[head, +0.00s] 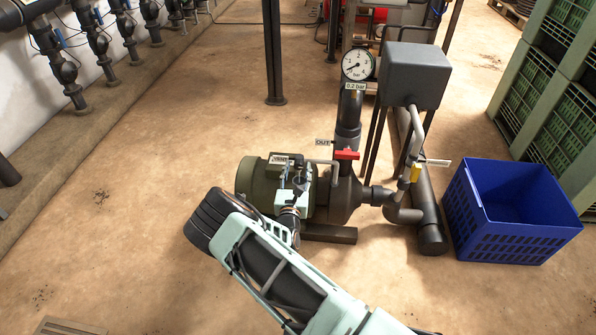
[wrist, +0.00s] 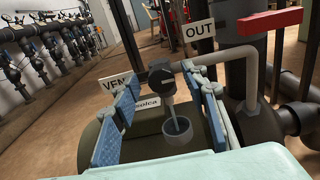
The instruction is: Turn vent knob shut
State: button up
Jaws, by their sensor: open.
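The vent knob (wrist: 160,72) is a small dark cap on a short grey stem, above a grey cup (wrist: 178,133), in the wrist view. A white vent sign (wrist: 114,84), partly covered by a finger, stands to its left; it also shows in the head view (head: 279,159). My gripper (wrist: 161,84) is open, with one blue-padded finger left of the knob and one right of it. A gap shows on each side in the wrist view; depth is hard to judge. In the head view my gripper (head: 297,177) is over the green pump body (head: 252,180), and the knob is hard to make out.
A grey pipe (wrist: 226,53) with an OUT sign (wrist: 199,31) and a red handle (wrist: 270,21) are close on the right. A gauge (head: 357,65) stands above a 0.2 bar label. A blue crate (head: 510,240) is at right; floor at left is clear.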

jog(key=shift+w, duration=0.55)
grip_shut()
